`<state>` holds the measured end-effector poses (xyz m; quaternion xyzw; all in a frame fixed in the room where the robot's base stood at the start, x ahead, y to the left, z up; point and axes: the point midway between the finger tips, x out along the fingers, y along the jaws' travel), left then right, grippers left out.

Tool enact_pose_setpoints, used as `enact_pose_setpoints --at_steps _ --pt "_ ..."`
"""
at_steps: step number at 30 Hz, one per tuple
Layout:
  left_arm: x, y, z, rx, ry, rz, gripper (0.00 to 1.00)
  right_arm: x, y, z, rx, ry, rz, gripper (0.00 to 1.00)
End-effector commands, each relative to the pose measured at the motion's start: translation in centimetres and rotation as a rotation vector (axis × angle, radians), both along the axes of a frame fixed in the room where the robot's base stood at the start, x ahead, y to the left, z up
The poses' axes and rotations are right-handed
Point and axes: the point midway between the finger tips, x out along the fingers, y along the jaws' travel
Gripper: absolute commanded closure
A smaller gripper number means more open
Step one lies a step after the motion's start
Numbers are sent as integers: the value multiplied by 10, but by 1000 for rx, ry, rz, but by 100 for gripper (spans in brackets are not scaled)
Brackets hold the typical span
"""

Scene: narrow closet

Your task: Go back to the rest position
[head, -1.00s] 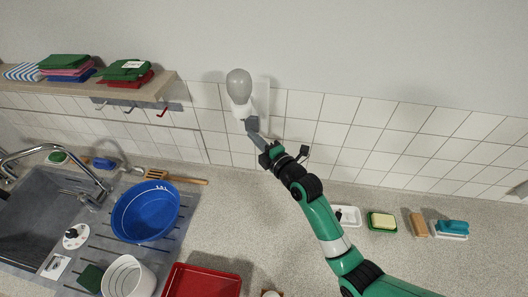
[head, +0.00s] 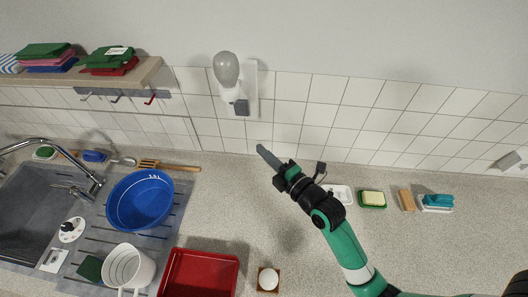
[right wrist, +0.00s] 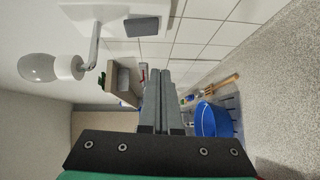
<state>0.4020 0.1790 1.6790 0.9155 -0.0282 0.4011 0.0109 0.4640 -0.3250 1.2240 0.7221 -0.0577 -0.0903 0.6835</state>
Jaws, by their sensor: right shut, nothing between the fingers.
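My right gripper (head: 262,150) is shut and empty. It hangs over the counter in front of the tiled wall, below and to the right of the wall lamp (head: 227,70), and apart from it. In the right wrist view its two grey fingers (right wrist: 160,90) lie side by side with nothing held. The lamp also shows there at the upper left (right wrist: 40,67), clear of the fingers. My left gripper does not show.
The counter holds a blue basin (head: 140,203), a white bucket (head: 128,268), a red tray (head: 172,275) and a wooden spatula (head: 170,167). A sponge on a green dish (head: 373,199) and brushes lie at the right. A shelf (head: 145,72) with folded cloths is at the upper left.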

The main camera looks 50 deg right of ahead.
Motion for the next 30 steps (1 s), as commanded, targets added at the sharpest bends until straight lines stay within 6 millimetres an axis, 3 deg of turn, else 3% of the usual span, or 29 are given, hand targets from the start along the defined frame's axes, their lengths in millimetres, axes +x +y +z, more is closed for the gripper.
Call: enact_pose_setpoints --at_steps 11,14,17,20,21,23,24,26,30 --pt "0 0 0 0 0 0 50 2 4 0 -1 -1 9 100" --pt "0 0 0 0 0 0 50 15 17 24 -14 -47 42 100" --pt "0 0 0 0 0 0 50 35 37 80 -44 -158 91 100" --pt "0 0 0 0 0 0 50 47 65 161 -80 -316 145 100" --pt "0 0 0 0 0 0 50 47 77 196 -72 -383 169 100" --pt "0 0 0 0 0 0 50 43 95 246 -27 -485 209 100" --pt "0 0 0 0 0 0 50 36 107 280 23 -555 241 100" --pt "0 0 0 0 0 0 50 21 123 329 125 -656 301 100" --pt "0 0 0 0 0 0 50 -32 150 427 493 -860 497 100"
